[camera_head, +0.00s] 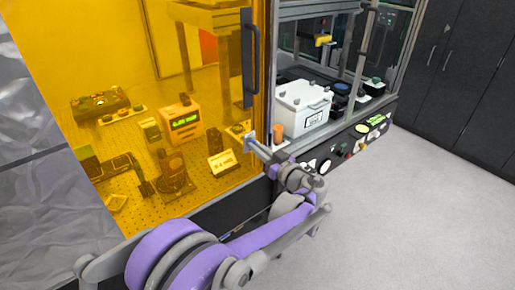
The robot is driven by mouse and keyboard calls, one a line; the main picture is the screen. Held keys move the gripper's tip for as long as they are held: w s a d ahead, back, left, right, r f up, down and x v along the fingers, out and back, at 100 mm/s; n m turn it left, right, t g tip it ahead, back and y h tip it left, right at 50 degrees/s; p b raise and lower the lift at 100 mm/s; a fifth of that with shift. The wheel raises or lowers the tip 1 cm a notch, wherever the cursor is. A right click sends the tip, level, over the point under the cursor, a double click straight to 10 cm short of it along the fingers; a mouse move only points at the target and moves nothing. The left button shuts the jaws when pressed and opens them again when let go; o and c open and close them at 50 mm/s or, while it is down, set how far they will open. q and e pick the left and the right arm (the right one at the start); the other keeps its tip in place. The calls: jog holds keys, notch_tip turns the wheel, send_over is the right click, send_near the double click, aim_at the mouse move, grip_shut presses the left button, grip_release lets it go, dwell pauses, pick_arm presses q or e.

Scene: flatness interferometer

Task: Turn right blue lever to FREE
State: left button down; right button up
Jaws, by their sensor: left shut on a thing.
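My left gripper (261,144) is at the lower right edge of the amber panel (215,70), beside a small orange cylinder (278,131). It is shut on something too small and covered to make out. No blue lever and no FREE marking can be made out in this view; the area at the fingertips is partly hidden by the gripper and wrist. My right gripper is not in view.
Behind the amber panel, several instruments stand on a perforated plate (135,212). Right of it, an open-framed bay holds a white box (303,105) above a dark front panel with knobs (362,129). Dark cabinets (465,80) stand at the right. The grey floor (410,205) is clear.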

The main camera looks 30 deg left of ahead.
pick_arm(q)
jog(key=shift+w+d+f+m+b, duration=0.1)
jog(key=shift+m+b, duration=0.4)
jog(key=shift+m, duration=3.55)
jog(key=shift+w+f+m+b, duration=0.1)
jog(key=shift+m+b, duration=0.4)
jog(key=shift+m, duration=3.55)
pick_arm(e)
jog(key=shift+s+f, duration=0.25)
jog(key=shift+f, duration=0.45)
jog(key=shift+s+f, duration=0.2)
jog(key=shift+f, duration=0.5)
pick_arm(q)
jog(key=shift+m, duration=0.3)
jog(key=c, duration=0.9)
grip_release()
jog(key=shift+c, duration=0.2)
jog(key=b+v, duration=0.1)
jog(key=v, duration=0.9)
jog(key=shift+s+d, duration=0.15)
jog(key=shift+d, duration=0.25)
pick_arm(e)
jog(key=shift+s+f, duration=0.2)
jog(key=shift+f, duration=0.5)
